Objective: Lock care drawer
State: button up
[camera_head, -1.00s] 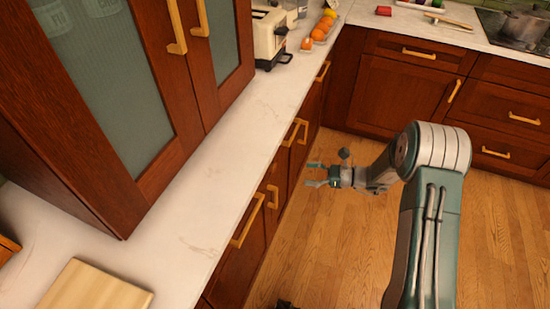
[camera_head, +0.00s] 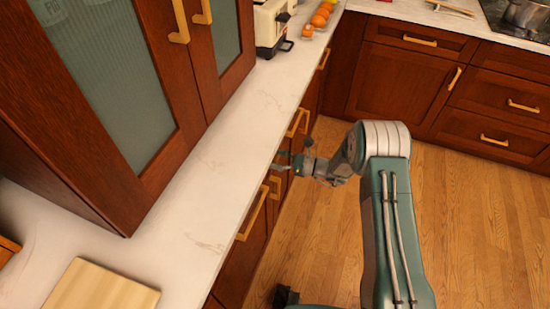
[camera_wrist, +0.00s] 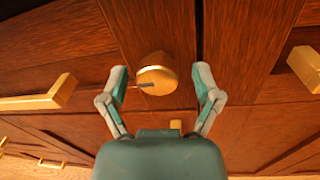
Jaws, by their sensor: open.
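A round brass lock knob (camera_wrist: 158,75) with a dark slot or mark on its lower left sits on a red-brown wooden front in the wrist view. My gripper (camera_wrist: 160,80) is open, with one fingertip on each side of the knob. I cannot tell whether the fingers touch it. In the head view my gripper (camera_head: 284,163) is at the lower cabinet fronts, just beyond the counter edge. The knob cannot be made out there. Which front is the care drawer, and whether it is locked, I cannot tell.
Brass handles stick out on both sides, a left one (camera_wrist: 40,97) and a right one (camera_wrist: 305,68). The white counter (camera_head: 225,185) overhangs the lower fronts, with a toaster (camera_head: 273,25) and a wooden board (camera_head: 100,288) on it. Wooden floor (camera_head: 460,210) is free on the right.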

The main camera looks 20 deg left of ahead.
jog(key=shift+d+r, duration=0.15)
jog(key=shift+d, duration=0.1)
jog(key=shift+a, duration=0.2)
grip_shut()
jog(key=shift+m, duration=0.4)
jog(key=m, duration=0.3)
jog(key=shift+m, duration=0.3)
jog(key=m, duration=0.4)
jog(key=shift+m+t+y, duration=0.3)
jog(key=shift+m+t, duration=0.1)
jog(key=m, duration=0.5)
jog(key=shift+t, duration=0.3)
jog(key=shift+m+t, duration=0.3)
jog(key=shift+m, duration=2.1)
